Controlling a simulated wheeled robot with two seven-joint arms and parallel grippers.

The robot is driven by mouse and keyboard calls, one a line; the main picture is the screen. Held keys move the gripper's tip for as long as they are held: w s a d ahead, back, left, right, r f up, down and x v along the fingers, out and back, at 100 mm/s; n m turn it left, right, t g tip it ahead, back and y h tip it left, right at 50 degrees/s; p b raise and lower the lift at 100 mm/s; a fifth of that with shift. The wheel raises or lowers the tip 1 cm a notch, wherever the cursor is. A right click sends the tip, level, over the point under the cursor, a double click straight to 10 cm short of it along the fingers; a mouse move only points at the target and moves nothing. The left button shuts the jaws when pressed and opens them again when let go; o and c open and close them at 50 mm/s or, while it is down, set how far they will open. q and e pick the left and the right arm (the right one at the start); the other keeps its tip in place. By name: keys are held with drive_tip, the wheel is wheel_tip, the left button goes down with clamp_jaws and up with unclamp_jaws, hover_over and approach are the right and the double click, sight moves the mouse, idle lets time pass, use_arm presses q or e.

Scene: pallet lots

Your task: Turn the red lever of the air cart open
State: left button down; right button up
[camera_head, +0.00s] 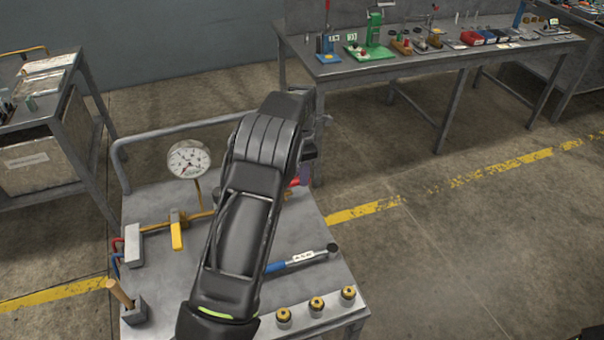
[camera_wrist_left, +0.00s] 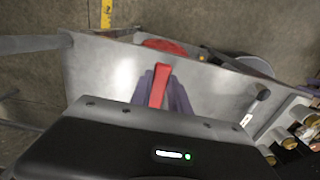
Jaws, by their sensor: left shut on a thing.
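The air cart (camera_head: 165,199) stands in front of me, with a grey top, a rail at the back and a round white gauge (camera_head: 188,160). My left gripper (camera_head: 303,178) is over the cart's right part, and my arm hides much of the cart's middle. In the left wrist view, the purple fingers (camera_wrist_left: 165,97) are shut on the red lever (camera_wrist_left: 160,85), which sits between them. Only a small piece of red (camera_head: 293,183) shows beside the gripper in the head view. My right gripper is not in view.
A yellow lever (camera_head: 177,230) on a yellow pipe is at the cart's left. A blue-handled wrench (camera_head: 298,260) and brass fittings (camera_head: 317,304) lie at the right front. A workbench (camera_head: 400,65) with tools is behind; the right floor is clear.

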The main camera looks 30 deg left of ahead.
use_arm(q)
drive_tip(key=shift+w+a, duration=0.1)
drive_tip(key=c, duration=1.2)
unclamp_jaws()
drive_tip(key=shift+c, duration=0.2)
wheel_tip(320, 180, up, 8)
drive_tip(key=shift+f+b, duration=0.1)
drive_tip(key=shift+b, duration=0.55)
